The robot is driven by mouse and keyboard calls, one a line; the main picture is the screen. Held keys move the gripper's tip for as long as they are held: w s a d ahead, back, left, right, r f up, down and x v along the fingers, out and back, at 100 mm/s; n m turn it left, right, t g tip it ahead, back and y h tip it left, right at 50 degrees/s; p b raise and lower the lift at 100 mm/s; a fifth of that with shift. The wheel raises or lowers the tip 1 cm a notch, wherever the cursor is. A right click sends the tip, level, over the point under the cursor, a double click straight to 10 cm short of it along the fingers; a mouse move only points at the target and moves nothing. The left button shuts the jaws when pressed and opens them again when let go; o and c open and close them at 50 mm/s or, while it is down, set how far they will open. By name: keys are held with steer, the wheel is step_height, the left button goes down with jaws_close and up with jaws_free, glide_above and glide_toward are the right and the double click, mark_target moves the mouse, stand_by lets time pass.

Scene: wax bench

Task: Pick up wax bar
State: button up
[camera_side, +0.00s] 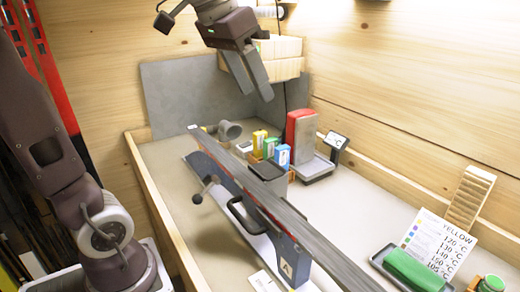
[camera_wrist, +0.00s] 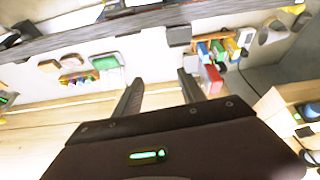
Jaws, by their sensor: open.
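Several small wax bars stand in a row on the bench behind the ski: a yellow bar (camera_side: 260,143), a green bar (camera_side: 270,148) and a blue bar (camera_side: 283,157). In the wrist view the blue bar (camera_wrist: 203,50), green bar (camera_wrist: 217,48) and yellow bar (camera_wrist: 231,46) are right of my fingers. My gripper (camera_side: 257,88) is open and empty, high above the bench and above the bars. In the wrist view my gripper (camera_wrist: 160,77) points at bare bench, with a clear gap between its fingers. A printed card (camera_side: 445,243) reads "YELLOW" above several temperatures.
A red-and-grey block (camera_side: 301,130) stands right of the bars, beside a small temperature display (camera_side: 336,141). A long ski (camera_side: 310,235) lies across the bench on a clamp stand. A tray with a green block (camera_side: 412,270) is front right. Wooden boxes (camera_side: 285,48) are near my gripper.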

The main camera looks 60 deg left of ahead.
steer(key=w+a, duration=0.5)
steer(key=w, duration=0.1)
glide_above(259, 134)
steer(key=s, duration=0.1)
step_height(259, 134, down, 10)
steer(key=shift+m+g, duration=0.3)
step_height(259, 134, down, 14)
steer(key=shift+a+f, duration=0.1)
steer(key=x, duration=0.6)
steer(key=shift+w+a+f, duration=0.2)
steer(key=shift+w+a, duration=0.05)
steer(key=shift+w, duration=0.15)
jaws_close()
